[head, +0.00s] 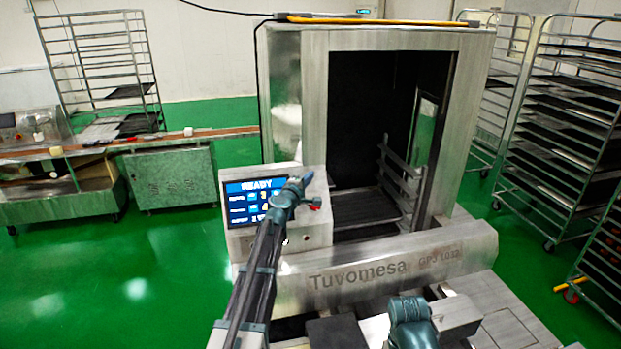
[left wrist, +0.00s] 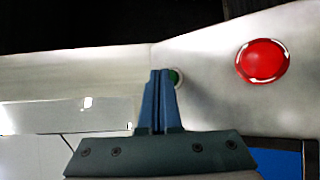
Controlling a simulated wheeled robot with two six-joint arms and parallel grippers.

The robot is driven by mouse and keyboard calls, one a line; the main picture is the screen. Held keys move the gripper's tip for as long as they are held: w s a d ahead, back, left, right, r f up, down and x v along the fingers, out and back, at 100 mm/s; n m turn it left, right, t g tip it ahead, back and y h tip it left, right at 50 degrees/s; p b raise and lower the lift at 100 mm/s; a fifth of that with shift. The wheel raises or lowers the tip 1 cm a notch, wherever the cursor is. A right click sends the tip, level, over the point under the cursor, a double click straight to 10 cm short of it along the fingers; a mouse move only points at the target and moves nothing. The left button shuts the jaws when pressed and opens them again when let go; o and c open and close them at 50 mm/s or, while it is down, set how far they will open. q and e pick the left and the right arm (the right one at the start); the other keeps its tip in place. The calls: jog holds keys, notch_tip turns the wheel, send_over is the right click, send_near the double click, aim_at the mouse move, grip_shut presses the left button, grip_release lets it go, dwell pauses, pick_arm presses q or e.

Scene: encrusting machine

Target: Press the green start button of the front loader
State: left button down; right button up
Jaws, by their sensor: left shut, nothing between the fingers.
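The front loader (head: 400,262) is a grey metal machine with a control box and a lit screen (head: 238,207) reading READY. The green start button (left wrist: 175,77) shows in the left wrist view, partly hidden behind my left gripper (left wrist: 160,72). The blue fingers are shut and empty, their tips overlapping the button's left side in the picture; I cannot tell whether they touch it. In the head view my left gripper (head: 305,180) is at the control box's right end, and the green button is hidden there. My right gripper cannot be seen.
A red emergency button (left wrist: 263,61) sits right of the green one; it also shows in the head view (head: 315,203). The loader's dark opening is right of the control box. Tray racks (head: 570,120) stand at the right. Open green floor (head: 130,265) lies at the left.

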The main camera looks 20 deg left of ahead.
pick_arm(q)
jog(key=shift+w+a+f, duration=0.1)
jog(key=shift+w, duration=0.05)
dwell(0.6)
jog(key=shift+s+d+r+p, duration=0.35)
jog(key=shift+s+r, duration=0.1)
jog(key=shift+s, duration=0.1)
